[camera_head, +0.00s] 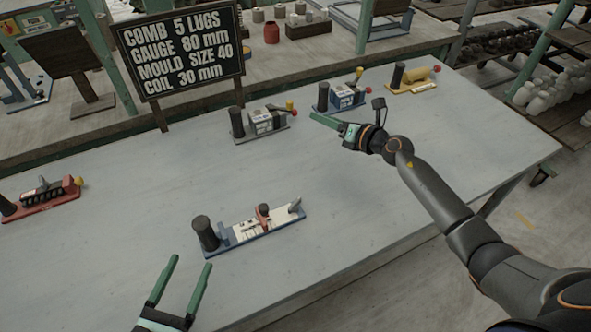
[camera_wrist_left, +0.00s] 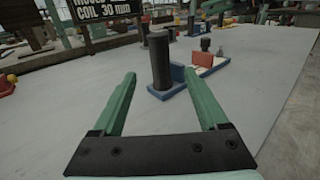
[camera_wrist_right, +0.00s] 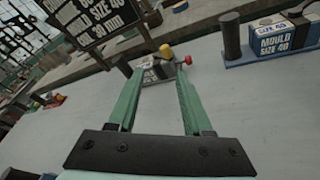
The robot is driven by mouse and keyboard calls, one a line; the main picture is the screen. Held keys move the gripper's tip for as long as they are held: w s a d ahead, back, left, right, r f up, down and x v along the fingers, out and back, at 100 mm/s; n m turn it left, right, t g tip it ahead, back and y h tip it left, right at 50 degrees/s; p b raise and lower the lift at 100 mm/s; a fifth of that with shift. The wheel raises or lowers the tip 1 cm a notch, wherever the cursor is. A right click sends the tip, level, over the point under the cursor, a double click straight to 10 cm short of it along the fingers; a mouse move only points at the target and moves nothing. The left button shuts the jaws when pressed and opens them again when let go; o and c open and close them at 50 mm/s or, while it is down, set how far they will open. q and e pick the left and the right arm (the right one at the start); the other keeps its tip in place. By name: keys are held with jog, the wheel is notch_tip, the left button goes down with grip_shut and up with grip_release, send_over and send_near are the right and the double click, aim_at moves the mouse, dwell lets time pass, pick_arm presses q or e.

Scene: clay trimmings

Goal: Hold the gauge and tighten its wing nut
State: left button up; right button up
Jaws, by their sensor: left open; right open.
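The gauge (camera_head: 248,233) lies near the table's front edge. It has a blue base, a white marked plate, an upright dark cylindrical handle (camera_head: 205,233) at its left end and a red slider (camera_head: 262,212). A grey lever-like piece, possibly the wing nut (camera_head: 296,206), stands at its right end. My left gripper (camera_head: 190,262) is open and empty, in front of the handle. In the left wrist view, the handle (camera_wrist_left: 159,60) shows between the fingers, apart from them. My right gripper (camera_head: 324,121) is open and empty at the back right, away from the gauge; one finger is hidden in the head view.
Behind stand a grey block tool (camera_head: 262,122), a blue mould (camera_head: 345,97) and a yellow tool (camera_head: 412,82). A red comb tool (camera_head: 45,199) lies at far left. A black sign (camera_head: 180,50) stands at the back. The table (camera_head: 130,215) between is clear.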

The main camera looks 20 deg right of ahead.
jog(key=s+a+r+n+g+y, duration=0.2)
jog(key=s+a+n+g, duration=0.15)
jog(key=a, duration=0.55)
jog(key=s+a+r+n+g+y, duration=0.1)
jog(key=s+a+n+g+y, duration=0.1)
jog(key=a+n+g, duration=0.5)
jog(key=s+a+f+n+g+h, duration=0.1)
jog(key=s+a+n+g+h, duration=0.1)
jog(key=s+a+h, duration=0.3)
pick_arm(q)
jog(key=x, duration=1.2)
jog(key=shift+w+d, duration=0.1)
jog(key=shift+w, duration=0.15)
pick_arm(e)
jog(key=s+d+n+g+h, duration=0.1)
jog(key=s+d+h, duration=0.4)
jog(key=d, duration=0.2)
jog(key=shift+d+g, duration=0.25)
jog(key=shift+g, duration=0.1)
pick_arm(q)
jog(key=shift+c, duration=0.2)
